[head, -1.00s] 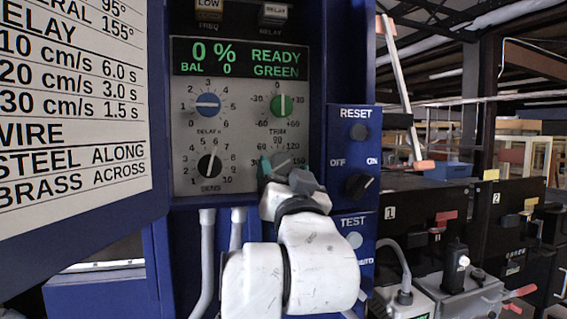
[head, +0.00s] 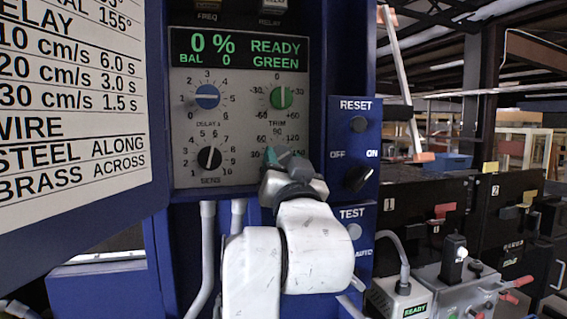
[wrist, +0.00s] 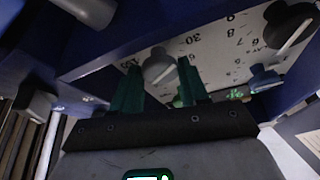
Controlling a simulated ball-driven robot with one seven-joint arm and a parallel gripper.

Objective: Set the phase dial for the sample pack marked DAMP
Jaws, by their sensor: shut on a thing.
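The phase dial is the grey knob at the lower right of the control panel (head: 232,185), with a scale of 30 to 150 around it. In the head view my gripper (head: 284,162) covers most of it, with one teal finger at its left. The wrist view shows the grey knob (wrist: 158,68) between the two teal fingers of my gripper (wrist: 160,88), which is shut on it. The exact angle of its pointer cannot be read. A chart (head: 70,110) at left has cut-off lines, one ending in 155°. No pack marked DAMP is visible.
The display (head: 240,54) reads 0 %, READY, BAL 0, GREEN. The delay dial (head: 207,97), trim dial (head: 281,97) and sens dial (head: 209,158) are close by. An OFF/ON switch (head: 359,179) and reset button (head: 358,124) stand right of my gripper.

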